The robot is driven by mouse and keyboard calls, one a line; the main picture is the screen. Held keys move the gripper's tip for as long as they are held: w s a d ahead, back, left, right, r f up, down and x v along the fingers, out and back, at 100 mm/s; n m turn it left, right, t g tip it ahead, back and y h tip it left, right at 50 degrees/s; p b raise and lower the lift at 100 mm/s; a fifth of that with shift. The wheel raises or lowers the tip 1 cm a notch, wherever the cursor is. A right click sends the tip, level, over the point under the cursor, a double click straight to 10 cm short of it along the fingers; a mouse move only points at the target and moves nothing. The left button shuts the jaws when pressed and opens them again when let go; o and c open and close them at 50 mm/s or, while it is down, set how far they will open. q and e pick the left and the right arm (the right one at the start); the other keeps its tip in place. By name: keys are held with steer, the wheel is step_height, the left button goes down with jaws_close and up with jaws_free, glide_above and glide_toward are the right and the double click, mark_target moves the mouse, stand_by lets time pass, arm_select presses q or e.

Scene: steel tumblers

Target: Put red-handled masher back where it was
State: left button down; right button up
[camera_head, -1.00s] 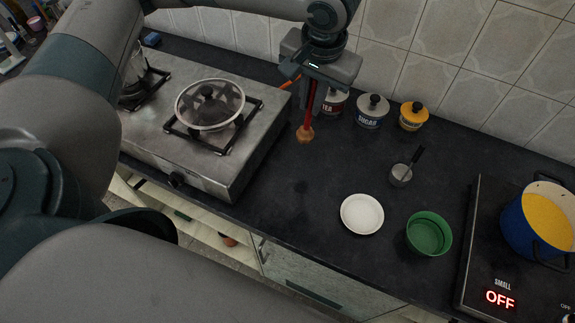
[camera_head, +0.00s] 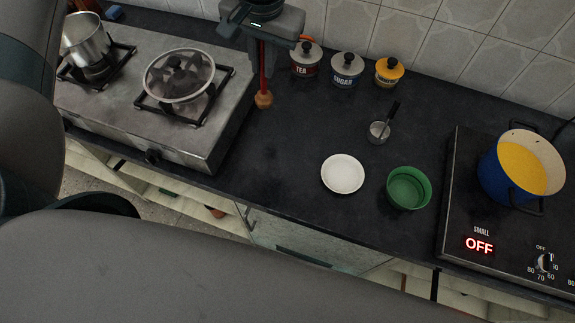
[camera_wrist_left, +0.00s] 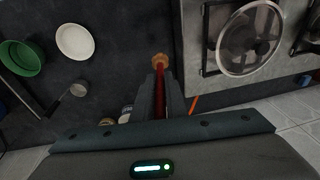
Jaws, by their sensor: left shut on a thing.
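The red-handled masher (camera_head: 262,78) hangs upright, with its round wooden end (camera_head: 264,100) pointing down by the right side of the gas stove. My left gripper (camera_head: 261,52) is shut on its red handle from above. In the left wrist view the masher (camera_wrist_left: 160,90) shows between the fingers of my left gripper (camera_wrist_left: 160,98), with the wooden end beyond them. I cannot tell whether the wooden end touches the counter. My right gripper is not in view.
Tea (camera_head: 306,62), sugar (camera_head: 346,70) and yellow (camera_head: 388,73) jars stand by the wall. A white plate (camera_head: 342,174), green bowl (camera_head: 408,188), small steel cup (camera_head: 378,133) and blue pot (camera_head: 500,180) stand rightward.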

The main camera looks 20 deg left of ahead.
arm_select(q)
steer(key=s+d+m+g, duration=0.1)
steer(key=s+d+m, duration=0.4)
steer(key=d+m, duration=0.4)
steer(key=s+d+m+h, duration=0.1)
steer(key=s+d+m, duration=0.4)
steer(key=d+m, duration=0.4)
steer(key=m+p, duration=0.1)
steer(key=m, duration=0.5)
steer(key=shift+d+f+m+g, duration=0.15)
steer(key=shift+d+m+g, duration=0.15)
steer(key=shift+g, duration=0.1)
steer(key=shift+a, duration=0.1)
steer(key=w+a+f+p, duration=0.3)
steer(key=a+f, duration=0.4)
steer(key=a, duration=0.4)
steer(key=shift+f+p, duration=0.1)
steer(key=shift+p, duration=0.2)
